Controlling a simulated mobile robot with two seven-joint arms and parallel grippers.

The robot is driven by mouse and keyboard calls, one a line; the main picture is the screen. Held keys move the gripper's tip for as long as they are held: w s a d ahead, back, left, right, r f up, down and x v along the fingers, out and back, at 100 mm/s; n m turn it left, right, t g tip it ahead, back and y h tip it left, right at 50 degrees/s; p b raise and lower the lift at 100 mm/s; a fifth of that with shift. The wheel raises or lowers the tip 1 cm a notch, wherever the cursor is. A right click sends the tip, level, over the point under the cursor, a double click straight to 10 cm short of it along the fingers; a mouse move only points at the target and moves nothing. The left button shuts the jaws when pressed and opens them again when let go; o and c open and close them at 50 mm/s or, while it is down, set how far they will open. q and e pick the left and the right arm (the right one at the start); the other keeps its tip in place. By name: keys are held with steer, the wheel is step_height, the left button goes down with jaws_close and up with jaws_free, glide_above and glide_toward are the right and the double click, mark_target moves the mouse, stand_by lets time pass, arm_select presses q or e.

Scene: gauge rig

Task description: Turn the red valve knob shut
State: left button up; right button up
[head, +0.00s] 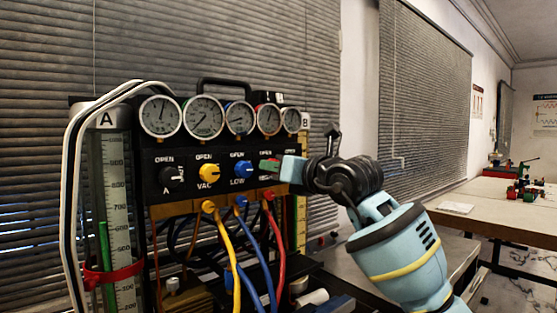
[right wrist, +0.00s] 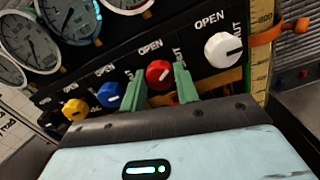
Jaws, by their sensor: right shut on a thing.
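The red valve knob (right wrist: 159,73) sits on the black panel in the right wrist view, between a blue and a white knob. An OPEN label is above it, and a partly covered label is at its right. My right gripper (right wrist: 159,88) has its two green fingers on either side of the knob and is shut on it. In the head view my right gripper (head: 271,165) reaches the panel from the right and mostly hides the red knob. How far the knob is turned is hard to read. My left gripper is not in view.
The panel (head: 220,158) also has a black knob (head: 171,178), a yellow knob (head: 208,172) and a blue knob (head: 243,169). Several gauges (head: 204,117) are above. Yellow, blue and red hoses hang below. A glass column (head: 118,190) stands at left. A table (head: 500,205) is at far right.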

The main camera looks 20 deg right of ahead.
steer(key=shift+m+p, duration=2.65)
steer(key=shift+m, duration=0.75)
steer(key=o, duration=1)
steer(key=shift+c, duration=0.2)
steer(key=shift+s, duration=0.1)
